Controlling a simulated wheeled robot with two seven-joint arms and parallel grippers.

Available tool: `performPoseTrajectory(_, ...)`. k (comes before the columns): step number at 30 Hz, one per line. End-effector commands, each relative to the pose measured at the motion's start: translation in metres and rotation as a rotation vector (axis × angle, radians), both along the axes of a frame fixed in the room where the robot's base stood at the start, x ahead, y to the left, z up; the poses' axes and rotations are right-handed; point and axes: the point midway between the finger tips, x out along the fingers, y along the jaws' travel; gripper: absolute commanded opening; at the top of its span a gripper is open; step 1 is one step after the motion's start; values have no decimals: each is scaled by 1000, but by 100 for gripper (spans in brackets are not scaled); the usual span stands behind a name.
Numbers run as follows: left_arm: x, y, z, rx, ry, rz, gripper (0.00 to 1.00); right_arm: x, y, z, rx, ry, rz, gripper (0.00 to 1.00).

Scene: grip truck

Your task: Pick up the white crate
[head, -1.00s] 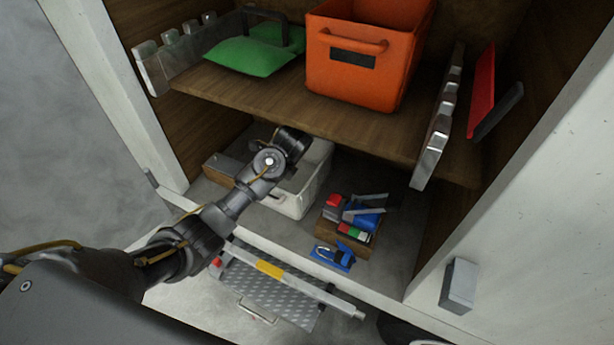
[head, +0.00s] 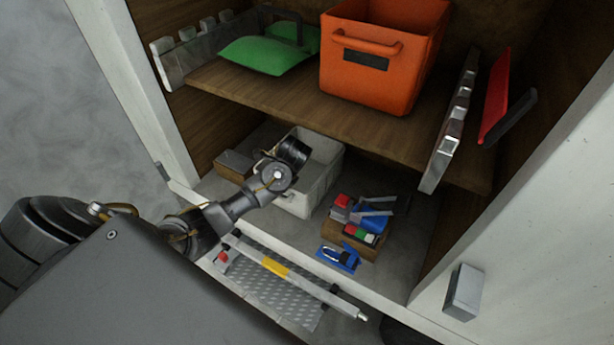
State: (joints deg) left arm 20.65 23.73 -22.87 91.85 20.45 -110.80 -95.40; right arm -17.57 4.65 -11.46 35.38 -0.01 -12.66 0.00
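The white crate (head: 321,183) stands on the truck floor in the lower compartment, under the wooden shelf. It looks open at the top and its left part is hidden behind my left arm. My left arm comes in from the left and its wrist end (head: 291,155) is over the crate's near left side. The fingers of my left gripper are hidden, so I cannot tell whether they touch the crate. My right gripper is not in view.
A wooden box (head: 352,239) with clamps and coloured blocks stands right of the crate. Another box (head: 234,163) is to its left. The shelf (head: 290,107) above carries an orange crate (head: 368,85) and a green bag (head: 262,57). A metal step (head: 270,285) is at the front edge.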

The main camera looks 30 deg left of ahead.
Motion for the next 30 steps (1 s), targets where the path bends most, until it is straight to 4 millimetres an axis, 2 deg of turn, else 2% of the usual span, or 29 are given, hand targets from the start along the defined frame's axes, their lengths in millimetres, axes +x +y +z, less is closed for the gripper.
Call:
performPoseTrajectory(6, 1, -2, 0, -1, 0, -3, 16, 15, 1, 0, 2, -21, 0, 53)
performPoseTrajectory(19, 1, -2, -4, -1, 1, -3, 16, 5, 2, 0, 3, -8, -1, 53)
performPoseTrajectory(30, 1, -2, -5, -1, 1, -3, 15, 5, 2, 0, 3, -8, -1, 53)
